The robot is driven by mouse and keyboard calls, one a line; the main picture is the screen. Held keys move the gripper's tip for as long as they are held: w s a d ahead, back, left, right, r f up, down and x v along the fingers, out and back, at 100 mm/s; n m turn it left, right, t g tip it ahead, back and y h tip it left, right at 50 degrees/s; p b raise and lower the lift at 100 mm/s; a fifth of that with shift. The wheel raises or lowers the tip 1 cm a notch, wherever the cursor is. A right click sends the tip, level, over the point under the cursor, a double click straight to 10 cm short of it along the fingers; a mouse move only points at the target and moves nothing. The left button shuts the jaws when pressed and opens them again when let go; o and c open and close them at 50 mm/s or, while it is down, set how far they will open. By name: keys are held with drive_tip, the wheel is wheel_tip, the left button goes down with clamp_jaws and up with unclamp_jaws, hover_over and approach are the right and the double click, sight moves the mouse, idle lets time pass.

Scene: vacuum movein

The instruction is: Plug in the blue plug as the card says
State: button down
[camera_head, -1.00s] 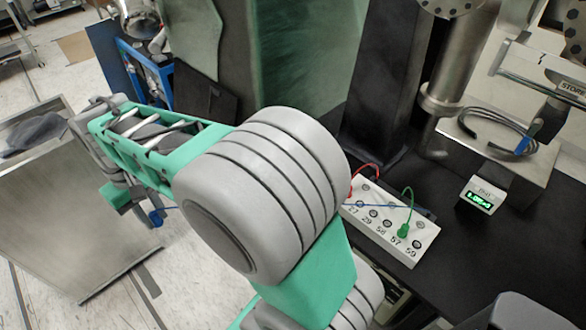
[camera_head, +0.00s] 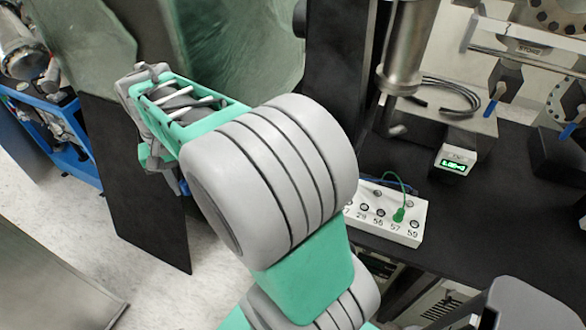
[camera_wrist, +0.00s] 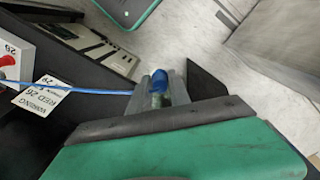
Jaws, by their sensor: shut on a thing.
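My gripper (camera_wrist: 160,95) is shut on the blue plug (camera_wrist: 159,80) in the wrist view. Its blue cable (camera_wrist: 95,90) runs left across a white card (camera_wrist: 41,95). The card's print is turned and small; it seems to say "WORKING FEED" with a number I cannot read surely. The box's left end is hidden behind my arm. The plug is apart from the box.
A small green-lit display (camera_head: 454,164) stands on the black bench (camera_head: 500,215) behind the box. A metal column (camera_head: 403,50) and a coiled dark cable (camera_head: 450,95) are farther back. A dark upright panel (camera_head: 135,180) stands left of my arm.

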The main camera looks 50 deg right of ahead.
drive_tip(key=s+d+m, duration=0.6)
drive_tip(key=d+m, duration=0.2)
drive_tip(key=d, duration=0.1)
drive_tip(key=s+d+m, duration=0.6)
drive_tip(key=d+m, duration=0.2)
drive_tip(key=d, duration=0.1)
drive_tip(key=s+d+f+m+b, duration=0.1)
drive_tip(key=s+d+m, duration=0.3)
drive_tip(key=s+m, duration=0.7)
drive_tip(key=s+d+m+b, duration=0.1)
drive_tip(key=s+d+m, duration=0.4)
drive_tip(key=s+m, duration=0.55)
drive_tip(key=shift+n, duration=0.55)
drive_tip(key=shift+s+a+f+b, duration=0.1)
drive_tip(key=shift+s+f+b, duration=0.15)
drive_tip(key=shift+f+b, duration=0.4)
drive_tip(key=shift+s+a+f+b, duration=0.15)
drive_tip(key=shift+f+b, duration=0.25)
drive_tip(key=shift+f, duration=0.55)
drive_tip(key=shift+s+f+b, duration=0.3)
drive_tip(key=shift+f+b, duration=0.2)
drive_tip(key=shift+f, duration=0.3)
drive_tip(key=shift+f+b, duration=0.55)
drive_tip(key=shift+f, duration=0.55)
drive_tip(key=c, duration=1.1)
unclamp_jaws()
wheel_tip(320, 180, up, 8)
drive_tip(key=shift+f, duration=0.1)
